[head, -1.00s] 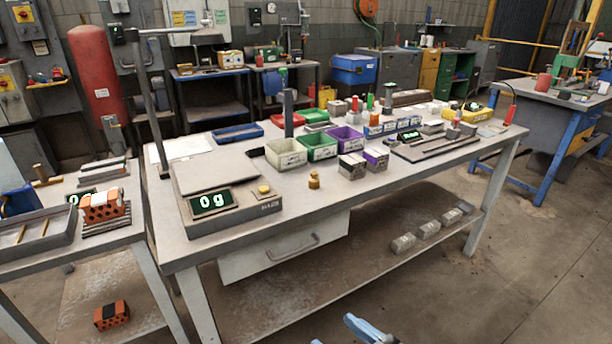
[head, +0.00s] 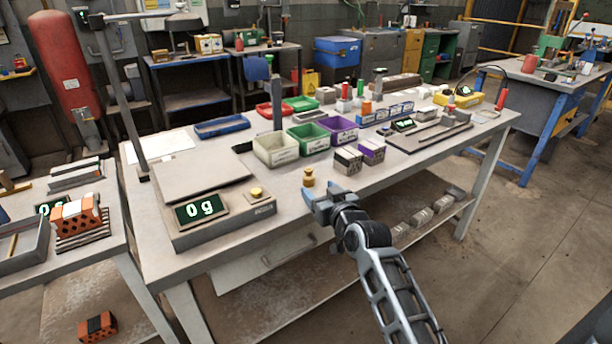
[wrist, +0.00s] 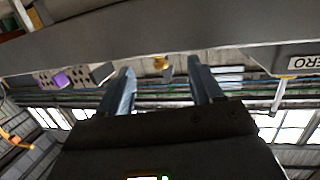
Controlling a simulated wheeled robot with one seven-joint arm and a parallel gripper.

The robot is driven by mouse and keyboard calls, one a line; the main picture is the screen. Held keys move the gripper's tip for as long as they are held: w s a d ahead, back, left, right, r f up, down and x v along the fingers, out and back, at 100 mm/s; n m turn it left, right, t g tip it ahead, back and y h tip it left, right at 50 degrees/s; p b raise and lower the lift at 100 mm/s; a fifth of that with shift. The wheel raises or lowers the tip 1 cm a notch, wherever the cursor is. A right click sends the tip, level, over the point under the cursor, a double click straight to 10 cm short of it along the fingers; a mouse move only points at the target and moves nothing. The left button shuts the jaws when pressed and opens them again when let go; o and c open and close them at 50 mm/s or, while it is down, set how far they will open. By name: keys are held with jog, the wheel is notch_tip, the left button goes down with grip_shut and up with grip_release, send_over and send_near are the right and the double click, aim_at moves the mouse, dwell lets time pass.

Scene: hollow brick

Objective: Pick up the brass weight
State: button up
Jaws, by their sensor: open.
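The brass weight (head: 309,178) is a small golden knobbed cylinder standing upright near the front edge of the workbench (head: 345,205), right of the scale. My gripper (head: 320,194) is open and empty at that edge, just in front of the weight in the head view. The wrist view is upside down; the weight (wrist: 161,63) appears small between the two spread fingers (wrist: 159,72), beyond their tips. The fingers do not appear to touch it. Its base is hard to make out there.
A scale (head: 222,205) reading 0 g stands left of the weight. White, green and purple bins (head: 277,150) and a thin post (head: 277,105) stand behind. Bare bench top lies around the weight.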

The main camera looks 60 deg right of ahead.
aim_at(311, 180)
jog(key=p+x, duration=0.1)
jog(key=x, duration=0.6)
jog(key=shift+s+d, duration=0.1)
jog(key=shift+s, duration=0.05)
jog(key=c, duration=1.2)
grip_shut()
jog(key=shift+r, duration=0.15)
